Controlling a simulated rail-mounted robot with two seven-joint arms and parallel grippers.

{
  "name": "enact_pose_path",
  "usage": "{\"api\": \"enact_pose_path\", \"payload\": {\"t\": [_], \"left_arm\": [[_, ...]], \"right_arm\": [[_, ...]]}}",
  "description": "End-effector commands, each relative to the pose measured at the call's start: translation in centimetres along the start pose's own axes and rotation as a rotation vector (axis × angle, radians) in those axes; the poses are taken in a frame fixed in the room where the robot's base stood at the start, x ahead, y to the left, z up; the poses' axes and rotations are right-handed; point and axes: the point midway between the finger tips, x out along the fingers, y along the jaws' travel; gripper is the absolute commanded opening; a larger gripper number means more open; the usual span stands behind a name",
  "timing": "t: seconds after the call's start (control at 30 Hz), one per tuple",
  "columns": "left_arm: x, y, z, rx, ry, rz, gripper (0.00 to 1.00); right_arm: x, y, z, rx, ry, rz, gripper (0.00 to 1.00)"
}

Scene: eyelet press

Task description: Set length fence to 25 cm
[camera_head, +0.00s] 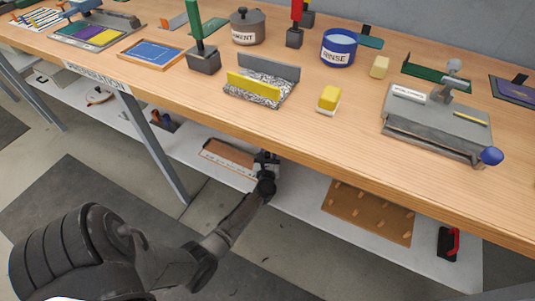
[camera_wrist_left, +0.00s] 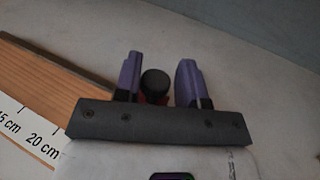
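The length gauge is a wooden board (camera_head: 226,154) with a white scale strip, lying on the lower shelf under the table. In the left wrist view the board (camera_wrist_left: 62,84) and its scale marks for 15 cm and 20 cm show at the left. A round black knob (camera_wrist_left: 155,82) with a reddish part below it stands between my left fingers. My left gripper (camera_wrist_left: 158,78) is open around the knob, with visible gaps. In the head view my left gripper (camera_head: 266,158) is at the board's right end. The fence's exact reading is hidden by the gripper body. My right gripper is not in view.
The table's front edge (camera_head: 300,155) overhangs the shelf above my left arm. A pegged brown board (camera_head: 368,212) lies right on the shelf, with a red-handled black tool (camera_head: 449,243) beyond it. A table leg (camera_head: 155,145) stands to the left. The press (camera_head: 436,125) is on the tabletop.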

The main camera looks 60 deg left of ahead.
Motion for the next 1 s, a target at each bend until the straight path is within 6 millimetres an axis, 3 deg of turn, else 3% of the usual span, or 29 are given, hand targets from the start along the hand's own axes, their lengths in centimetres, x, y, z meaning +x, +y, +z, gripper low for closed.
{"api": "enact_pose_path", "payload": {"t": [0.13,0.47,0.67,1.0], "left_arm": [[0.0,0.0,0.0,-0.001,0.000,0.001,0.51],[-0.5,0.1,0.0,0.000,0.001,0.002,0.51],[-3.5,0.1,0.2,0.001,0.003,0.001,0.51],[-10.1,0.0,0.1,0.000,0.003,0.000,0.51]], "right_arm": [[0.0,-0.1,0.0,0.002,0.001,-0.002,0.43],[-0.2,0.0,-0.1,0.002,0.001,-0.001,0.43],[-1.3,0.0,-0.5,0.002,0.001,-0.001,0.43],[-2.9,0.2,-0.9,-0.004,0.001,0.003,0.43]]}}
